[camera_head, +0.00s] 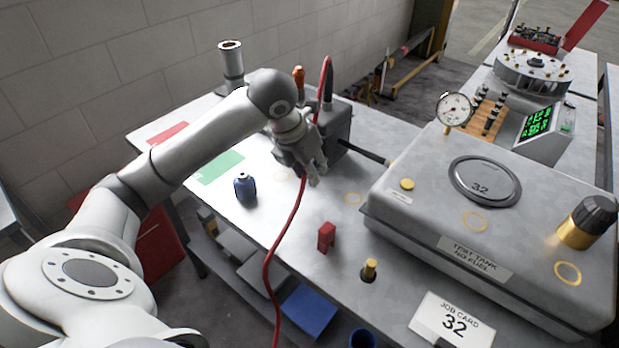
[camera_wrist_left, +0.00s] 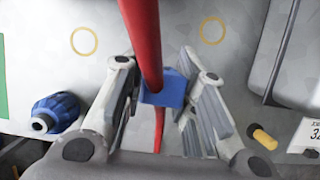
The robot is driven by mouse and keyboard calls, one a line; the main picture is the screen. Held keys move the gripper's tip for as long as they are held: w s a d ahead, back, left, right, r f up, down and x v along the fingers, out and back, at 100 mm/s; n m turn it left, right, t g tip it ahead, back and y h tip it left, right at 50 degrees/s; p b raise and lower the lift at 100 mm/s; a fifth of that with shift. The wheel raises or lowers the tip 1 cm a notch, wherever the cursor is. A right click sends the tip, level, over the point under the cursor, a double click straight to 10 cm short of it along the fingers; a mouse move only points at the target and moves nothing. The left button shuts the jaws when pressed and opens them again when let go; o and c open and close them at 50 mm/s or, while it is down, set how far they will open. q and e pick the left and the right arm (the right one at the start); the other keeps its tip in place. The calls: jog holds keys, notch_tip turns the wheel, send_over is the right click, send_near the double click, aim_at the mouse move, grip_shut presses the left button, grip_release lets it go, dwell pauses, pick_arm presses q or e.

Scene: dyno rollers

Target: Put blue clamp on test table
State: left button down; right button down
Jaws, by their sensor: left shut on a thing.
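The blue clamp (camera_wrist_left: 166,90) is a small blue block between the fingers of my left gripper (camera_head: 308,174), in the left wrist view. The gripper is shut on it. The red hose (camera_wrist_left: 143,40) passes by or through the clamp; I cannot tell which. In the head view the clamp is hidden by the gripper, which is over the grey test table (camera_head: 300,240) with the red hose (camera_head: 276,240) running down beside it. My right gripper is not in view.
A dark blue bottle-like part (camera_head: 245,187), a red block (camera_head: 326,236) and a yellow-topped plug (camera_head: 369,270) are on the table. The test tank (camera_head: 440,215) fills the right. A job card (camera_head: 453,322) is at the front. Bare tabletop shows around the red block.

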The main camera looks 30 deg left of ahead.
pick_arm(q)
jog(key=shift+w+a+f, duration=0.25)
jog(key=shift+w+f, duration=0.15)
jog(key=shift+f, duration=0.15)
jog(key=shift+w+a+f, duration=0.25)
jog(key=shift+w+f, duration=0.15)
jog(key=shift+f, duration=0.15)
jog(key=f, duration=0.2)
jog(key=f+p, duration=0.1)
jog(key=shift+w+a+f, duration=0.2)
jog(key=shift+w+f, duration=0.05)
jog(key=shift+f, duration=0.15)
jog(key=shift+f, duration=0.1)
jog(key=shift+f, duration=0.15)
jog(key=c, duration=1.2)
grip_release()
